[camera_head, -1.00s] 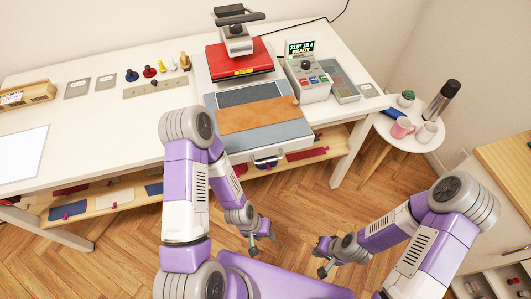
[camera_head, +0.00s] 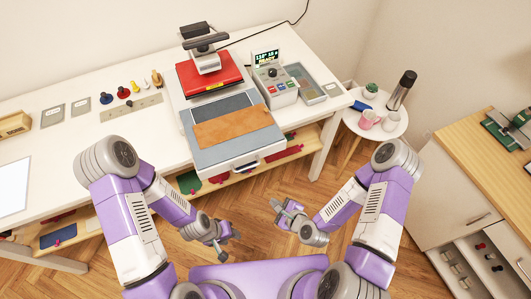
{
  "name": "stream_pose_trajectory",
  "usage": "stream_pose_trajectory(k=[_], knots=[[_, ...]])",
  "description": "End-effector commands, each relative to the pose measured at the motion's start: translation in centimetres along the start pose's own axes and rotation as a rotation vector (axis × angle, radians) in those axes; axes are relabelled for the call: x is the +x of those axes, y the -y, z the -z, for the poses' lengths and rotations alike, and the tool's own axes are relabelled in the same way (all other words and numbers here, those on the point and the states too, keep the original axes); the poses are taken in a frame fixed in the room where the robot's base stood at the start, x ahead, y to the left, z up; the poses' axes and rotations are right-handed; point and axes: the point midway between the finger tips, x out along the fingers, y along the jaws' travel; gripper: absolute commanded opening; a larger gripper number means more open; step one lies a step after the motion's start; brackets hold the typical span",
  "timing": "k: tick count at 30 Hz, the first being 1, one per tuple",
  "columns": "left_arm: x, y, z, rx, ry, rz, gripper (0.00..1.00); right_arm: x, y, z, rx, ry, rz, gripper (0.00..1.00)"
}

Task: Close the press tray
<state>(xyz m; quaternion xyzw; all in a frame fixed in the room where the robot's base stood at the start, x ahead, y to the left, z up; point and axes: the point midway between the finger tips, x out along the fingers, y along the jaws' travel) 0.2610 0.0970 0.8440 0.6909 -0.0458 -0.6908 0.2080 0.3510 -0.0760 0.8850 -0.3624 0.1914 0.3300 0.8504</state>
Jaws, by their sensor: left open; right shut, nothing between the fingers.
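The heat press stands on the white table, with its red upper plate (camera_head: 210,70) over the back part. Its press tray (camera_head: 222,154) is pulled out toward me, with a grey front and a light handle (camera_head: 246,169) at the front edge. A brown leather piece (camera_head: 232,127) lies across a blue-grey sheet (camera_head: 225,103) on the tray. My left gripper (camera_head: 226,246) is open and empty, below and in front of the tray over the floor. My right gripper (camera_head: 275,208) is shut and empty, in front of the tray, lower right. Neither touches the tray.
A control box (camera_head: 277,86) with a lit display stands right of the press. A small round table (camera_head: 380,128) holds a pink mug, a flask and a plant. A wooden-topped cabinet (camera_head: 480,150) is at the right. The floor before the tray is clear.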

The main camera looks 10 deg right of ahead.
Motion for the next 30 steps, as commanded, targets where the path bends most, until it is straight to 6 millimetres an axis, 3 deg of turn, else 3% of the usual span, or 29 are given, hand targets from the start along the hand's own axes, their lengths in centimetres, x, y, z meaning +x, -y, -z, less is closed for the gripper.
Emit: stream_pose_trajectory(k=[3, 10, 17, 30], knots=[[-1.8, -0.7, -0.1, 0.0, 0.0, 0.0, 0.45, -1.6, 3.1, -2.2, 0.312, 0.073, 0.133, 0.0], [-3.0, -1.1, -0.1, 0.0, 0.0, 0.0, 0.45, -3.4, 6.4, -3.9, 0.67, 0.198, 0.271, 0.0], [-2.0, -0.7, -0.1, -0.001, 0.0, 0.0, 0.45, -2.9, 7.0, -3.9, 0.729, 0.226, 0.293, 0.0], [2.8, 1.1, 0.1, -0.001, 0.0, 0.0, 0.45, 1.4, 8.4, -4.2, 0.723, 0.226, 0.292, 0.0]])
